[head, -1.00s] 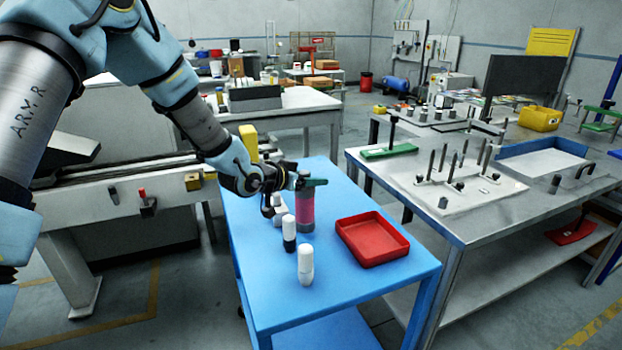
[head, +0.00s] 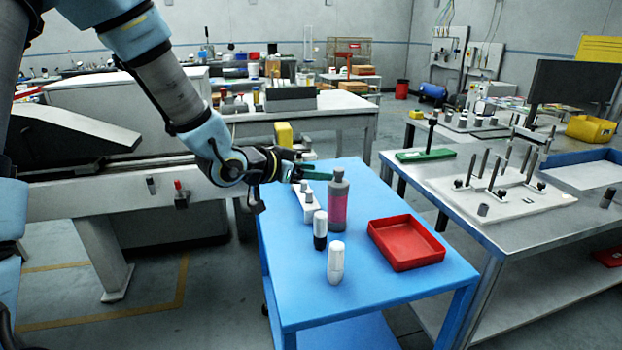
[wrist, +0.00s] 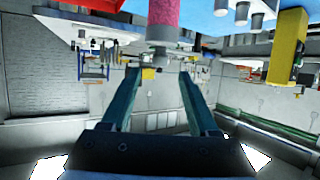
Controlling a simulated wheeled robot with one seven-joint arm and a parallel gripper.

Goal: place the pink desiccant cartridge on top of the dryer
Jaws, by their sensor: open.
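The pink desiccant cartridge (head: 337,208) stands upright on the blue table (head: 400,291), with grey ends and a narrow grey cap. My gripper (head: 318,176) is open and empty, just left of the cartridge at about cap height. In the wrist view, which looks upside down, the cartridge (wrist: 162,16) hangs from the top edge. Its cap lies just beyond the gap between my two fingertips (wrist: 158,73), and the jaws do not appear closed on it. I cannot tell which thing is the dryer.
A white rack (head: 308,208) and a yellow block (head: 284,135) are to the left. A grey bench (head: 480,234) stands further right.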

